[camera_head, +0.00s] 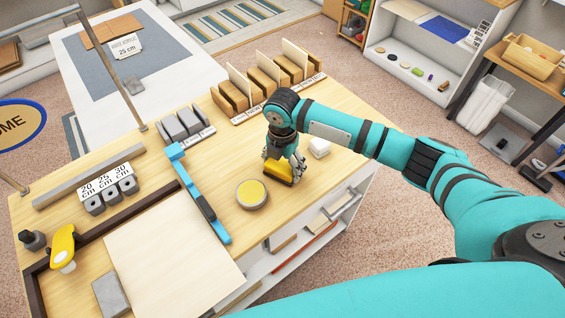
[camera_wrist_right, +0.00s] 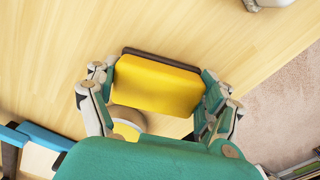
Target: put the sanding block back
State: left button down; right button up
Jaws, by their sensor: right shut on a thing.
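The sanding block is a yellow block with a dark edge (camera_head: 277,172). It also shows in the wrist view (camera_wrist_right: 157,85). My right gripper (camera_head: 284,163) points down over the table, and its fingers are shut on the block's two ends, as the wrist view shows (camera_wrist_right: 158,92). I cannot tell whether the block touches the tabletop or hangs just above it. My left gripper is not in view.
A small white block (camera_head: 319,148) sits to the right. A blue bar tool (camera_head: 204,205) and a pale sheet (camera_head: 160,255) lie left. Slotted wooden holders (camera_head: 262,92) and grey blocks (camera_head: 185,124) stand behind.

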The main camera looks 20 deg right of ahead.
aim_at(282, 163)
jog(key=o, duration=1)
jog(key=shift+f, duration=0.15)
notch_tip(282, 163, up, 12)
jog(key=b, duration=0.1)
jog(key=shift+r+b, duration=0.2)
jog(key=shift+b, duration=0.1)
